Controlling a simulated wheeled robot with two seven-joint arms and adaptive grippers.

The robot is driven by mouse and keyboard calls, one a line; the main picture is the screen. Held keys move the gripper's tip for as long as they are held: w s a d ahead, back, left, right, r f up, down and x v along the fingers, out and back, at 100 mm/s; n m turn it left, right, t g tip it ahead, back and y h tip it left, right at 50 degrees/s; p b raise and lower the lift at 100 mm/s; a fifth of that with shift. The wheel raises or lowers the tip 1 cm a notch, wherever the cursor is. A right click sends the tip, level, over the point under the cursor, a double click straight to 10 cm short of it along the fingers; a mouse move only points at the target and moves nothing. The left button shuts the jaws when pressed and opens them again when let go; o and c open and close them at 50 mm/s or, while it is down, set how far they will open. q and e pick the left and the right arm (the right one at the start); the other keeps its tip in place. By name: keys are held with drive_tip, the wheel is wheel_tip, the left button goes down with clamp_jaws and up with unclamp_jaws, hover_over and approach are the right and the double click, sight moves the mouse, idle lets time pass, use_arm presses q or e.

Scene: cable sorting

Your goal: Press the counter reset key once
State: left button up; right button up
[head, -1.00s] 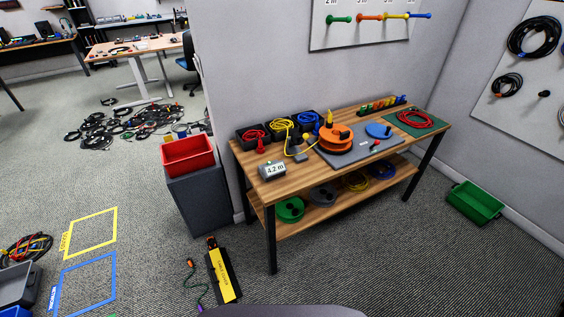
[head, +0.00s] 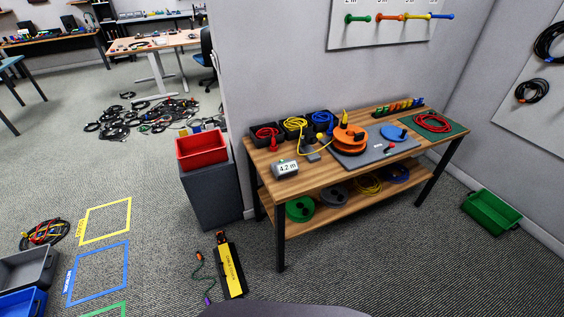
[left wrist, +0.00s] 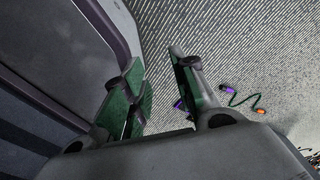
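The counter (head: 285,168) is a small grey box with a light display reading "4.2 m". It stands at the left front of the wooden workbench (head: 270,185). Its reset key is too small to make out. My left gripper (left wrist: 158,88) shows in the left wrist view, with its fingers apart and nothing between them, above the carpet. Neither gripper shows in the head view, so the left one is away from the counter.
A red bin (head: 201,150) stands on a dark cabinet left of the bench. A yellow-black cable tester (head: 230,270) lies on the floor in front. A green crate (head: 492,212) is at right.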

use_arm(q)
clamp_jaws()
drive_tip(key=shift+d, duration=0.35)
drive_tip(key=shift+a, duration=0.2)
idle(0.5)
